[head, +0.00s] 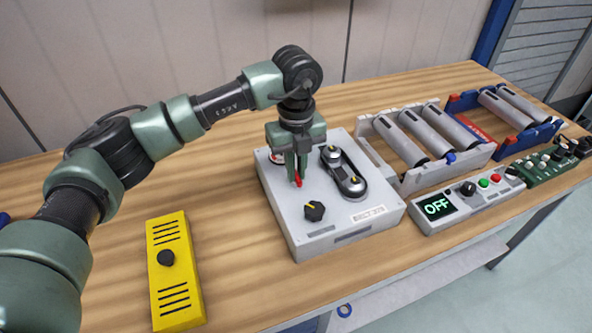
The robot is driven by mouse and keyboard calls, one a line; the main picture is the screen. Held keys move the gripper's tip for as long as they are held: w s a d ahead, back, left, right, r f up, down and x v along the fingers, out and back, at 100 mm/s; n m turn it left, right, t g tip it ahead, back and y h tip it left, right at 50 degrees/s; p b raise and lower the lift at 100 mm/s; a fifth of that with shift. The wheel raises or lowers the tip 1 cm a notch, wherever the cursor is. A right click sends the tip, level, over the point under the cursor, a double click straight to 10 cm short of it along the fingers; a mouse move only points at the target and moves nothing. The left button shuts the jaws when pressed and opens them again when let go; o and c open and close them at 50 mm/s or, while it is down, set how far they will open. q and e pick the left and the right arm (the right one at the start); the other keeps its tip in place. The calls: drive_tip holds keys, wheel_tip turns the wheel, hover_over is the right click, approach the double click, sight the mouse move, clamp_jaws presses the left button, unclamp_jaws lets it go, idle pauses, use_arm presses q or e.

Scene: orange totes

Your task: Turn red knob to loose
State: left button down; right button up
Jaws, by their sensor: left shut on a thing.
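The red knob (298,181) shows as a small red part on top of the grey-white box (328,240), at its left rear. My left gripper (297,172) points down from above and is shut on the red knob. Its fingers hide most of the knob, so its turn position cannot be read. A black knob with a yellow mark (314,211) sits nearer the front of the box. A black belt around two pulleys (345,172) lies right of the gripper. My right gripper is not in view.
A yellow box with a black knob (175,290) stands at left front. At right are a control panel reading OFF (472,199), a grey roller frame (440,166), a blue roller frame (548,130) and a green board (535,172). The wooden table is clear behind the boxes.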

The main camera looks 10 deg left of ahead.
use_arm(q)
drive_tip(key=shift+w+r, duration=0.1)
idle(0.4)
drive_tip(key=c, duration=1.5)
unclamp_jaws()
wheel_tip(320, 180, up, 8)
drive_tip(key=shift+f+b, duration=0.1)
drive_tip(key=shift+b, duration=0.7)
